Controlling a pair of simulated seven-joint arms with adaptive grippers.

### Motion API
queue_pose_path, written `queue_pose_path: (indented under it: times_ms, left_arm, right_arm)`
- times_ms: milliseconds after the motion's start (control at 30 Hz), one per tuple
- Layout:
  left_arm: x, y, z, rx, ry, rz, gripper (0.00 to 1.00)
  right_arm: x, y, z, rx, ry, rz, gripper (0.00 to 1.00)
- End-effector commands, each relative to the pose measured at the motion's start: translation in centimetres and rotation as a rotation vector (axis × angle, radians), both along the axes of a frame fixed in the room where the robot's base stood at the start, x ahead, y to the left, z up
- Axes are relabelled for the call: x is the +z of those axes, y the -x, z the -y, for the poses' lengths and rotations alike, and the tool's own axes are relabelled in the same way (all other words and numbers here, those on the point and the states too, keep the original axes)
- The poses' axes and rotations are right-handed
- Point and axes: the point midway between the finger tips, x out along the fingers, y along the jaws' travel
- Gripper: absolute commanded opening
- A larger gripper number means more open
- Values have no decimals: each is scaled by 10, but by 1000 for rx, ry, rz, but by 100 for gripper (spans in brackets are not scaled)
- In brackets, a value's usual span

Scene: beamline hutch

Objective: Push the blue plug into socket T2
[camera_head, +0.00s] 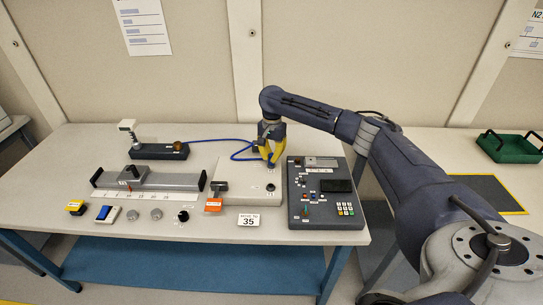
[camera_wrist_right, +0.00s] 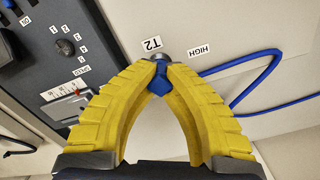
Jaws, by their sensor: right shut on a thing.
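My right gripper (camera_head: 271,157) has its yellow fingers shut on the blue plug (camera_wrist_right: 158,79), over the back right of the light grey socket panel (camera_head: 250,197). In the right wrist view the fingertips (camera_wrist_right: 161,66) meet around the plug. A round metal socket rim (camera_wrist_right: 165,55) shows just beyond the tips, beside the T2 label (camera_wrist_right: 153,44). The plug's front end is hidden by the fingers, so I cannot tell how far it is in the socket. The blue cable (camera_head: 215,140) runs left across the table. My left gripper is not in view.
A dark control box (camera_head: 322,215) stands close to the right of the panel. A grey rail device (camera_head: 148,181), a dark block (camera_head: 158,151) and several knobs and switches lie to the left. A green tray (camera_head: 510,149) is on the right-hand table.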

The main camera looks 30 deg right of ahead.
Motion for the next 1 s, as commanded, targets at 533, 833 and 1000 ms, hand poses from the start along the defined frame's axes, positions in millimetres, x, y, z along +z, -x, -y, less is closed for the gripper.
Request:
queue_pose_path:
  times_ms: [533, 833, 1000]
  left_arm:
    - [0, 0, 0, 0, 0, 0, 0]
    - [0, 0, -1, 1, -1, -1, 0]
    - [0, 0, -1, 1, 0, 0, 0]
  right_arm:
    - [0, 0, 0, 0, 0, 0, 34]
    - [10, -1, 1, 0, 0, 1, 34]
    - [36, -2, 2, 0, 1, 4, 34]
